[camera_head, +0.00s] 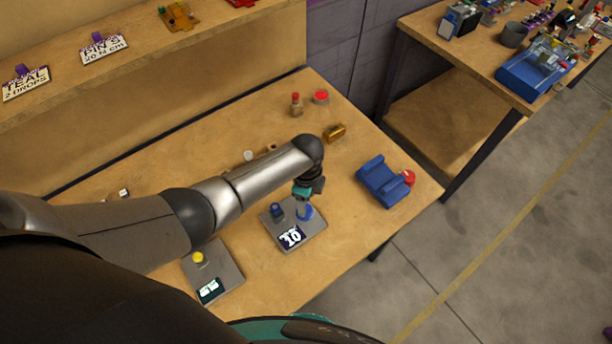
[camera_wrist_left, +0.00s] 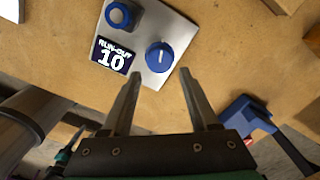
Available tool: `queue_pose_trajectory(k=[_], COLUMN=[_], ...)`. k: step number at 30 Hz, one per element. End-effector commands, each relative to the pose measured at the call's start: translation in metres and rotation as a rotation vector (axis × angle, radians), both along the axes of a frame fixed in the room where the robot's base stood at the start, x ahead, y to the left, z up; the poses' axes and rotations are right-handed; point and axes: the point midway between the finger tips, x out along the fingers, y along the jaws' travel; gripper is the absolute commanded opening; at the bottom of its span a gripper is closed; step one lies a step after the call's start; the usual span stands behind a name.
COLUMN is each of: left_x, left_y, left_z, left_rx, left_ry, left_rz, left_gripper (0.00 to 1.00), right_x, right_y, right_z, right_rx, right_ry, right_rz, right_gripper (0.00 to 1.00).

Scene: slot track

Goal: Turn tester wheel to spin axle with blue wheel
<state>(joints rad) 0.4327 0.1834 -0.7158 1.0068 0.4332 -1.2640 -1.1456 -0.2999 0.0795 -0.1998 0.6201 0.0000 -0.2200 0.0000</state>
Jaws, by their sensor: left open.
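The tester is a grey plate (camera_head: 313,232) with a dark display (camera_head: 290,236) on the table; the display reads "RUN-OUT 10" in the left wrist view (camera_wrist_left: 112,57). A round blue wheel with a white line (camera_wrist_left: 160,57) sits on the plate; it also shows in the head view (camera_head: 307,213). A second blue round part (camera_wrist_left: 120,16) stands near the display. My left gripper (camera_wrist_left: 161,73) is open and empty, its fingertips near the marked wheel, one to each side in the picture. Whether they touch it cannot be told. My right gripper is not in view.
A second grey plate with a yellow knob (camera_head: 198,258) stands to the left. A blue cradle (camera_head: 382,182) with a red part is to the right. A small bottle (camera_head: 296,104), a red round item (camera_head: 321,97) and a brass block (camera_head: 334,132) lie farther back.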

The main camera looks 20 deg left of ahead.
Motion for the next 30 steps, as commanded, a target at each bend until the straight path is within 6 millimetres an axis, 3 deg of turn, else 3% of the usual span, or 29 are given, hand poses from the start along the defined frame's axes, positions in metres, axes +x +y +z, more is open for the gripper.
queue_pose_trajectory(k=[3, 15, 21, 30], left_x=[0.0, 0.001, 0.0, 0.0], left_y=[0.0, 0.0, 0.001, 0.001], left_z=[0.023, 0.085, 0.099, 0.101], left_rx=[0.0, -0.001, 0.0, 0.0], left_ry=[-0.002, -0.002, 0.0, 0.001], left_rz=[0.0, 0.0, 0.001, 0.001], left_gripper=[0.61, 0.61, 0.61, 0.61], right_x=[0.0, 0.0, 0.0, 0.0], right_y=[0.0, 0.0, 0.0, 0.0], right_z=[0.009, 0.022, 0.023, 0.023], right_rx=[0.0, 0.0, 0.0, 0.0], right_ry=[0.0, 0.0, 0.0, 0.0], right_rz=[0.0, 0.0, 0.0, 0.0], right_gripper=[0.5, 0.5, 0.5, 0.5])
